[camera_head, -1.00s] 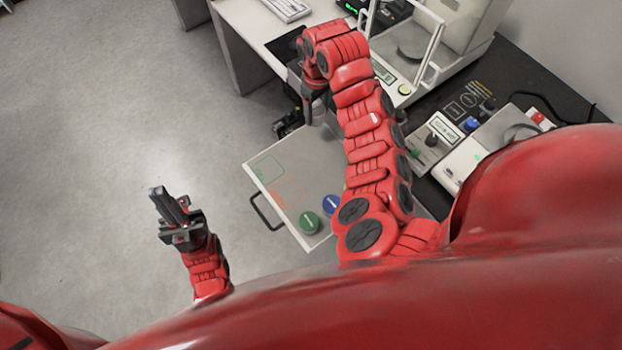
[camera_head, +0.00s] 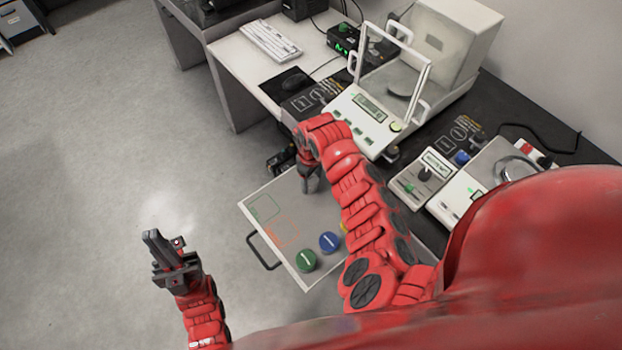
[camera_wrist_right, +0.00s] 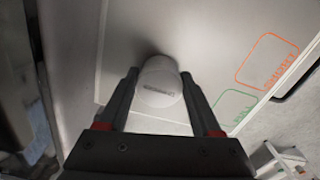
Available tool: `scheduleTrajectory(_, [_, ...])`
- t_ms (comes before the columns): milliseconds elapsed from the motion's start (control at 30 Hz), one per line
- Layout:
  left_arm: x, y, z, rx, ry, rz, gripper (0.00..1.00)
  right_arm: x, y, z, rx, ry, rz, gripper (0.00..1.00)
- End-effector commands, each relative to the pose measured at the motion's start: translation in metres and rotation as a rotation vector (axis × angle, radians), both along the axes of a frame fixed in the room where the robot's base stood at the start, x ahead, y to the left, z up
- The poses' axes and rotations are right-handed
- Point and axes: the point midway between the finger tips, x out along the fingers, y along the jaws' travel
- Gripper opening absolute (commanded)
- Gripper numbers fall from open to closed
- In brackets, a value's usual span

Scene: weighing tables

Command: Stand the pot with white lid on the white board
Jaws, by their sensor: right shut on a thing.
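The pot with white lid (camera_wrist_right: 160,82) is between the fingers of my right gripper (camera_wrist_right: 165,90) in the right wrist view, lid facing the camera. My right gripper (camera_head: 311,188) is shut on it and points down over the pale board with a white edge (camera_head: 262,222). The pot is not clear in the head view. The board's surface also shows in the right wrist view (camera_wrist_right: 215,40); I cannot tell whether the pot touches it. My left gripper (camera_head: 160,247) is over the floor, left of the board, with nothing visible in it; its fingers look together.
A green-lidded pot (camera_head: 306,260) and a blue-lidded pot (camera_head: 329,242) stand on the board's near part, with a yellow one partly behind my right arm. Green and orange outlines mark its left side. A balance with a glass shield (camera_head: 385,95) stands behind. The board has a dark handle (camera_head: 262,250).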

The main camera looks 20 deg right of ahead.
Motion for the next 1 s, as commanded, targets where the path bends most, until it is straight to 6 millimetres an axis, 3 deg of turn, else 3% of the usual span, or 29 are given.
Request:
scheduleTrajectory(367, [0.000, 0.000, -0.003, 0.000, 0.000, 0.000, 0.00, 0.001, 0.000, -0.006, 0.001, -0.003, 0.001, 0.12])
scheduleTrajectory(400, [0.000, 0.000, -0.002, 0.000, 0.000, 0.000, 0.00, 0.001, 0.000, -0.005, 0.000, -0.002, 0.001, 0.71])
scheduleTrajectory(533, [0.000, 0.000, -0.002, 0.000, 0.000, 0.000, 0.00, 0.001, 0.000, -0.004, 0.000, -0.002, 0.001, 0.95])
scheduleTrajectory(833, [0.000, 0.000, -0.001, 0.000, 0.000, 0.000, 0.00, 0.001, 0.000, -0.003, 0.000, -0.002, 0.001, 0.96])
scheduleTrajectory(1000, [0.000, 0.000, -0.002, 0.000, 0.000, 0.000, 0.00, 0.002, 0.000, 0.009, 0.002, -0.007, -0.002, 0.96])
